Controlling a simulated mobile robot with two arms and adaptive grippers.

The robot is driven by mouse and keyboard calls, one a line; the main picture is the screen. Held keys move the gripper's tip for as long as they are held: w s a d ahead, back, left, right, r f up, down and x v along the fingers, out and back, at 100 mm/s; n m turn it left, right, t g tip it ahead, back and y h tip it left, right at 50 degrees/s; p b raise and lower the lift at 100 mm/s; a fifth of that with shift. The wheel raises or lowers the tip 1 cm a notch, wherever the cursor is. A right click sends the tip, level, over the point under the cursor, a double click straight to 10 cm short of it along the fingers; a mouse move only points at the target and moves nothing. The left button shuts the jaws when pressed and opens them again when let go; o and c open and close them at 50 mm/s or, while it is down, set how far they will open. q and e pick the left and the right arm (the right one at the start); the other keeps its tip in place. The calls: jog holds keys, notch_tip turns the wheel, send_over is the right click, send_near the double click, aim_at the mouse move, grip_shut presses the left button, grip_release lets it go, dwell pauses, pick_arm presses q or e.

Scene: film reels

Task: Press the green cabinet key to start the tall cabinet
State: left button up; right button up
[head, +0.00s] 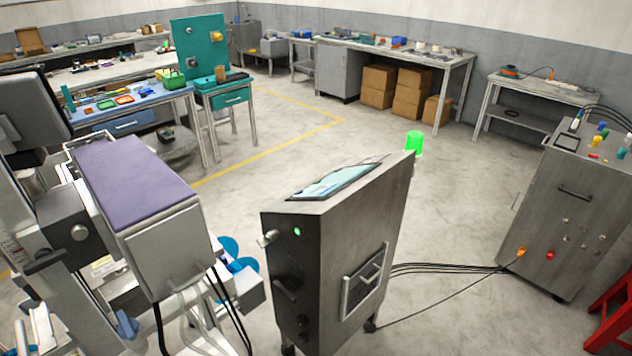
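A tall dark grey cabinet (335,250) stands on wheels in the middle of the head view. A tilted screen panel (335,182) lies on its sloping top. A small lit green spot (297,232), which looks like the green key, is on the upper part of its narrow front face. A silver knob (269,238) is to the left of it. A bright green lamp (414,143) shows at the cabinet's far top end. Neither of my grippers is in view, and nothing is seen touching the cabinet.
A light machine with a purple top (130,180) stands close at left. A grey console (580,205) at right is joined to the cabinet by black cables (450,268) along the floor. A red stand (612,310) is at lower right. Open floor (300,140) lies behind the cabinet.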

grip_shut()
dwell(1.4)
